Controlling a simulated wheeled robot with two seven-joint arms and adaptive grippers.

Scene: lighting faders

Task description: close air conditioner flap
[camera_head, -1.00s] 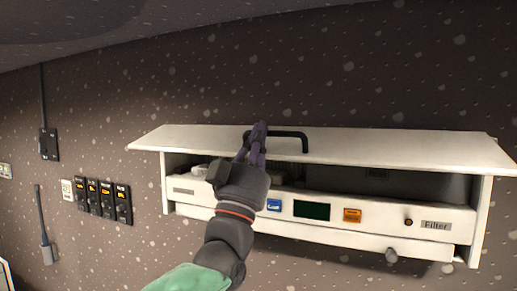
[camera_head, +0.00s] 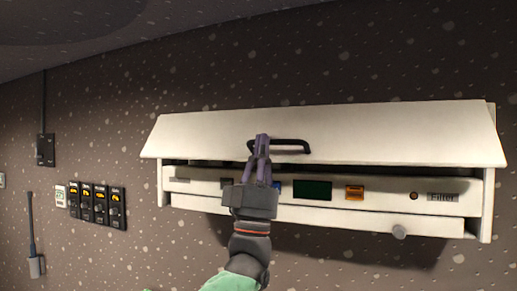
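The air conditioner is a white wall unit with a long white flap (camera_head: 390,135) hinged along its top. The flap hangs tilted down and forward, with a dark gap between its lower edge and the front panel (camera_head: 385,197). A black handle (camera_head: 295,146) sits on the flap, left of its middle. My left gripper (camera_head: 262,140) is at the left part of the handle, its purple fingers pointing up and close together. I cannot tell whether they grip the bar or only touch it. My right gripper is not in view.
The front panel carries a dark green display (camera_head: 312,190), an orange button (camera_head: 355,193) and a Filter label. A round knob (camera_head: 399,232) is below. Several black faders (camera_head: 96,205) and a switch (camera_head: 46,150) are on the speckled wall at left.

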